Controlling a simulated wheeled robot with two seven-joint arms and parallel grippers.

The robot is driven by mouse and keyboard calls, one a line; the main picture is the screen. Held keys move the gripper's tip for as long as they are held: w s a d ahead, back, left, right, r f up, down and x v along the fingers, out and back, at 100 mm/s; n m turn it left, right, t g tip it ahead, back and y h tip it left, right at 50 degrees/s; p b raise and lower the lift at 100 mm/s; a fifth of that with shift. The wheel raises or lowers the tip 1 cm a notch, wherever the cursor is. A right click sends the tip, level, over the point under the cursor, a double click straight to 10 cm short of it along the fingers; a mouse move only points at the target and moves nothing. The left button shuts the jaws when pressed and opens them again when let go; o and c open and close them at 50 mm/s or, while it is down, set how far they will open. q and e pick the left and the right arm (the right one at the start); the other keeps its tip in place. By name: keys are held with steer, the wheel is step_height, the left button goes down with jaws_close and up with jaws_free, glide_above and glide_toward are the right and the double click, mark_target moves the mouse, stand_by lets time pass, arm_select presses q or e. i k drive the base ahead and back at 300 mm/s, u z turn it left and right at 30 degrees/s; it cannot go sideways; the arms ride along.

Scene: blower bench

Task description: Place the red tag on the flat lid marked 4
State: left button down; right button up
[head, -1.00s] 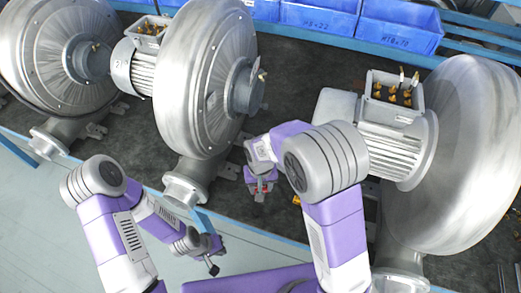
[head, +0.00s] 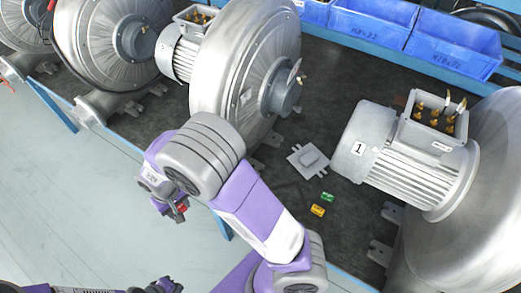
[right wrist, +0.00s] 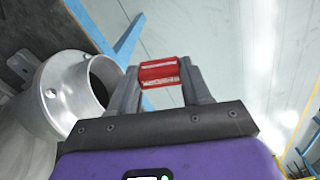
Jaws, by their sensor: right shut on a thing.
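My right gripper (head: 176,212) is shut on the red tag (head: 183,208), out past the bench's front edge. In the right wrist view the red tag (right wrist: 159,72) is clamped crosswise between the fingertips of the right gripper (right wrist: 160,80). My left gripper (head: 165,286) is low at the bottom edge of the head view, and its jaws are too small to read. A grey lid-like plate (head: 308,160) with a raised middle lies on the bench; no number is readable on it. I cannot make out a lid marked 4.
A green tag (head: 327,197) and a yellow tag (head: 318,210) lie on the dark bench near the plate. A motor (head: 362,140) marked 1 with an open terminal box stands right. Large blowers (head: 240,75) stand left. Blue bins (head: 455,48) line the back. A pipe flange (right wrist: 100,80) is close beside the right gripper.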

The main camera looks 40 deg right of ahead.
mark_target(311, 157)
steer(key=u, duration=0.05)
steer(key=k, duration=0.9)
steer(key=z, duration=0.95)
steer(key=i, duration=1)
